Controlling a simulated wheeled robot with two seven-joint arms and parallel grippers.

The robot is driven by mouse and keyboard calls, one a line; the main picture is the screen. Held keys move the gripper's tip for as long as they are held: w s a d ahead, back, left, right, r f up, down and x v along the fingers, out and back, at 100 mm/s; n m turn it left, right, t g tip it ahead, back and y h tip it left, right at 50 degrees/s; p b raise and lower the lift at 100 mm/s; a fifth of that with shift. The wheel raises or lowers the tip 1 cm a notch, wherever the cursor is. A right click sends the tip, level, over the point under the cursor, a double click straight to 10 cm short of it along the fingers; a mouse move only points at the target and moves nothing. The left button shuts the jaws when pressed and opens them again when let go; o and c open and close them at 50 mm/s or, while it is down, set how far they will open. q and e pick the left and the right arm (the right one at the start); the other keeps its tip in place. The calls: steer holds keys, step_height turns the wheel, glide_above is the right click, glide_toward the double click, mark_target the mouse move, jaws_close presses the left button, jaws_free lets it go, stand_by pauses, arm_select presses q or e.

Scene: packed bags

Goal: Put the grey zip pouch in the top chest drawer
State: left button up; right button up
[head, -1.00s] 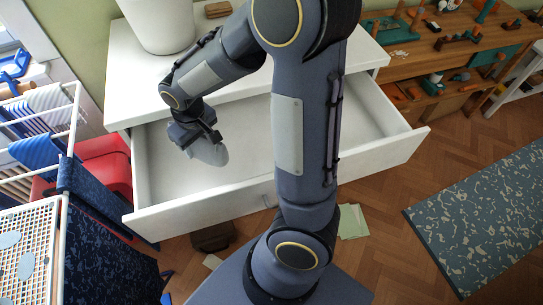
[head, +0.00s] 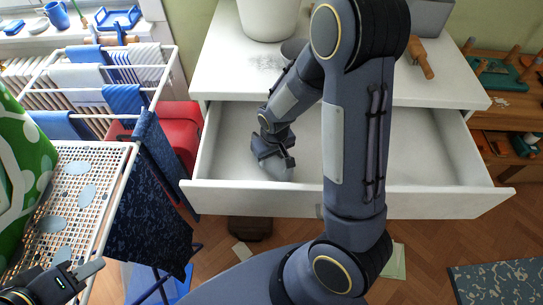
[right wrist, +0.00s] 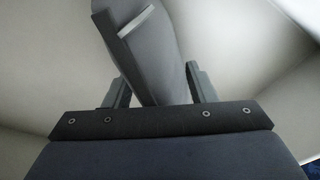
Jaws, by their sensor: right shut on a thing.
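The grey zip pouch (right wrist: 158,55) stands between the two fingers of my right gripper (right wrist: 160,88) in the right wrist view, with a pale strip along its edge. In the head view the right gripper (head: 272,152) is inside the open top chest drawer (head: 340,203), toward its left side. It is shut on the pouch (head: 281,173), which is mostly hidden behind the gripper there. I cannot tell if the pouch touches the drawer floor. My left gripper (head: 88,272) is at the lower left, beside the white perforated surface; its jaw opening is unclear.
The white chest (head: 225,65) carries a white pot (head: 270,18) and a grey box (head: 432,15). A drying rack (head: 165,75) and a red object (head: 180,135) stand left of the drawer. A workbench (head: 500,120) is at right. The drawer interior looks otherwise empty.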

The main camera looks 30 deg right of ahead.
steer(key=o, duration=0.9)
steer(key=shift+f, duration=0.15)
steer(key=o, duration=0.5)
steer(key=shift+r, duration=0.3)
steer(key=r, duration=0.4)
steer(key=s+r+p, duration=0.1)
steer(key=r, duration=0.6)
steer(key=shift+s+r, duration=0.35)
steer(key=s+a+r+t+y, duration=0.2)
steer(key=s+r, duration=0.3)
steer(key=s, duration=0.2)
steer(key=s+a+r+m+t+y, duration=0.1)
steer(key=s+r, duration=0.3)
steer(key=s, duration=0.4)
steer(key=shift+a+r+t+y, duration=0.35)
steer(key=shift+a+t+y, duration=0.05)
steer(key=shift+t, duration=0.2)
